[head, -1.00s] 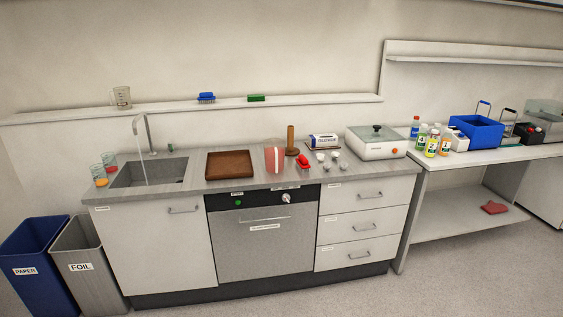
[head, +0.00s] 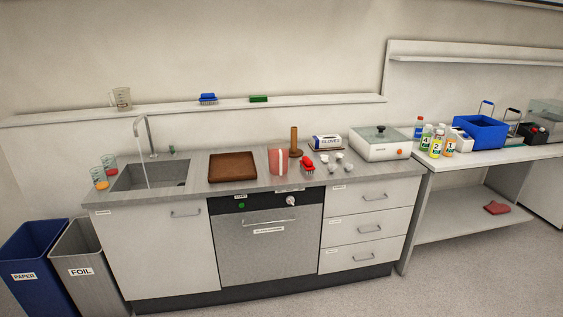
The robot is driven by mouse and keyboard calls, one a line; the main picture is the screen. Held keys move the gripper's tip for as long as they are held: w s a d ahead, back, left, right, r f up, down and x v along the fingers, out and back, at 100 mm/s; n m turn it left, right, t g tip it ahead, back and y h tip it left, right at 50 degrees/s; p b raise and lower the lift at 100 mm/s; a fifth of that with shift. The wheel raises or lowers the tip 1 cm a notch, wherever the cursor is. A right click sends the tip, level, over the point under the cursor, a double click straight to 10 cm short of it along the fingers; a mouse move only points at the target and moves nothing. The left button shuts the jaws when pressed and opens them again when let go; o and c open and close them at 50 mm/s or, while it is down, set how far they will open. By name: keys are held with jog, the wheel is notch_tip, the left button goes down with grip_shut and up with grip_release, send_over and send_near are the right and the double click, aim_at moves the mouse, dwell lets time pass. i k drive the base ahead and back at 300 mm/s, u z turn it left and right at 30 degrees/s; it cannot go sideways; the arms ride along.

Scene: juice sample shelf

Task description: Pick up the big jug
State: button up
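A clear measuring jug (head: 122,99) with a handle stands upright at the left part of the long wall shelf (head: 320,101), above and behind the sink.
The worktop below holds two glasses (head: 104,170) with orange and red contents, a sink (head: 150,176) with a tall tap (head: 147,136), and a brown tray (head: 233,167). A blue brush (head: 208,99) and a green block (head: 259,98) share the shelf. Bins (head: 33,262) stand at lower left.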

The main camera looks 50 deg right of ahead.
aim_at(278, 150)
jog(key=i, duration=0.9)
jog(key=u, duration=0.05)
